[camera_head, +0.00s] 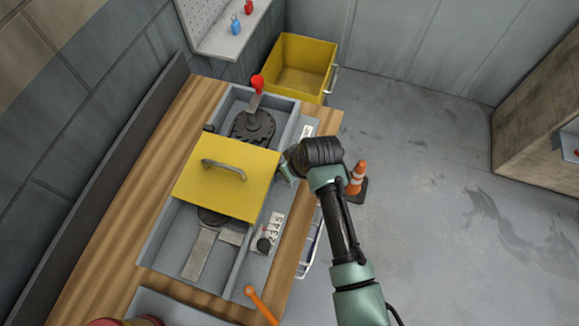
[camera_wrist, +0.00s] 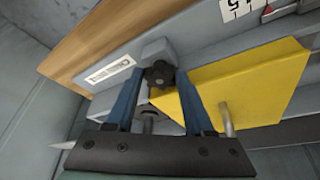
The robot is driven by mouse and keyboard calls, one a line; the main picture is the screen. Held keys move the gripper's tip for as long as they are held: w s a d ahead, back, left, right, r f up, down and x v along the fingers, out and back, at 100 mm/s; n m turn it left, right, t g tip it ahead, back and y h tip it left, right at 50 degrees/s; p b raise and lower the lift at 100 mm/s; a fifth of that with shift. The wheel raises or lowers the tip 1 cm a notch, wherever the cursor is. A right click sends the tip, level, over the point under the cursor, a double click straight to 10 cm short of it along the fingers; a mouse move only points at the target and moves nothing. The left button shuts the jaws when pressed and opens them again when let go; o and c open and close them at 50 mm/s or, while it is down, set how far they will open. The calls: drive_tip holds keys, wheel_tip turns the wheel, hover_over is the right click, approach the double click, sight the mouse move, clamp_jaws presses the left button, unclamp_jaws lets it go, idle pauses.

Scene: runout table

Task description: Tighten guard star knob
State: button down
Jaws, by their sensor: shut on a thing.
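The yellow guard (camera_head: 245,190) with its grey handle (camera_head: 222,167) lies across the middle of the grey machine frame on the wooden table. In the wrist view the guard (camera_wrist: 255,85) fills the right side. The black star knob (camera_wrist: 160,73) sits at the guard's edge beside a grey block. My gripper (camera_wrist: 158,85) has its two blue fingers on either side of the knob and is shut on it. In the head view my gripper (camera_head: 284,170) is at the guard's right edge, and the knob there is hidden behind my wrist.
A red-tipped lever (camera_head: 257,83) stands above a dark round part at the far end. A yellow cart (camera_head: 305,50) stands beyond the table, and an orange cone (camera_head: 357,177) stands on the floor at right. Open floor lies further right.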

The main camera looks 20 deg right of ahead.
drive_tip(key=shift+c, duration=1.4)
unclamp_jaws()
drive_tip(key=shift+a, duration=0.1)
